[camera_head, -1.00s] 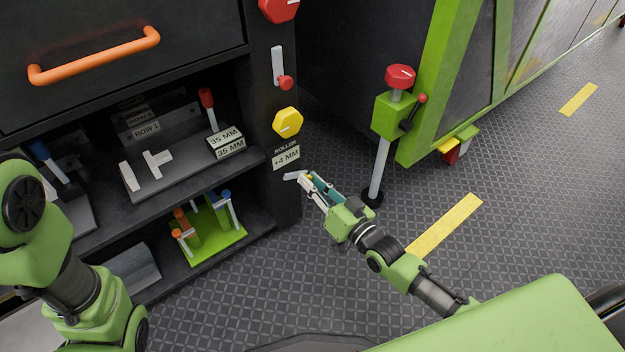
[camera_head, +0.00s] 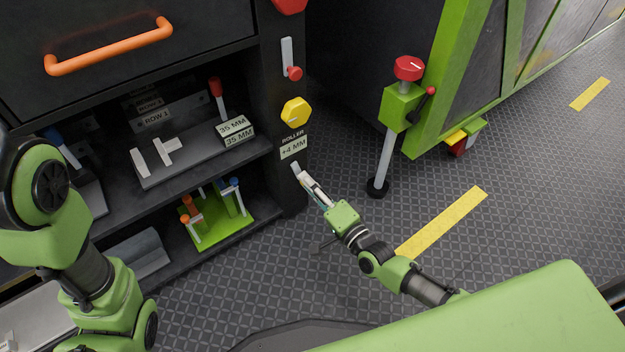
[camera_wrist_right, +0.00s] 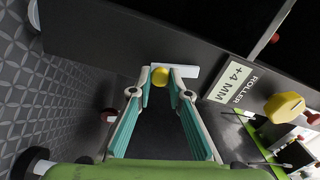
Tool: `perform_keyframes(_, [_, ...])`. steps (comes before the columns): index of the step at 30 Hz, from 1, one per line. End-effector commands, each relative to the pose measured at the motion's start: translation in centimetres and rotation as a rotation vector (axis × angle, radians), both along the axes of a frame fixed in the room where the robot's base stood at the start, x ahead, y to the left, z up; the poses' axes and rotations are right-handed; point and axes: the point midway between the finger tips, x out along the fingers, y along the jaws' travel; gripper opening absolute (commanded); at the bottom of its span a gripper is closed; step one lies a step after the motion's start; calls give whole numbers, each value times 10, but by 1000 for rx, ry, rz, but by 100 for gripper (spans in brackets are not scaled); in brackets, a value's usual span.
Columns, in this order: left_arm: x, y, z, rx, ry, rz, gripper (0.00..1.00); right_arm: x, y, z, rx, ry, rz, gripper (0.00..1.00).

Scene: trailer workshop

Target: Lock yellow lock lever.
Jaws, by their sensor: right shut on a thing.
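The yellow lock lever is a pale bar with a yellow ball knob (camera_wrist_right: 160,76) on the cabinet post, below the "ROLLER +4 MM" label (camera_head: 293,148). The knob sits between the fingertips of my right gripper (camera_wrist_right: 165,78), which is shut on it. In the head view only the upper end of the pale bar (camera_head: 295,167) shows past my right gripper (camera_head: 305,178), and the bar points up toward the label. The knob is hidden there. My left arm stands at the left, with its gripper out of view.
A yellow dial (camera_head: 295,111) and a red-knobbed lever (camera_head: 288,58) are higher on the post. Shelves with fixtures (camera_head: 165,160) lie left. A green stand with a red knob (camera_head: 408,68) is right. Patterned floor (camera_head: 345,155) is open between.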

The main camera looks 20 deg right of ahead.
Motion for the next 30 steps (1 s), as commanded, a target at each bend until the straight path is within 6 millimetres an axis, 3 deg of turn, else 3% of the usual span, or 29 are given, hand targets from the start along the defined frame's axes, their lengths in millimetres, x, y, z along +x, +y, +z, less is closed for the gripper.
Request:
perform_keyframes(12, [-4,1,-1,0,-7,0,34,-5,11,-4,213,81,0,0])
perform_keyframes(30, [-5,0,0,-1,-10,0,34,-6,13,-4,255,96,1,0])
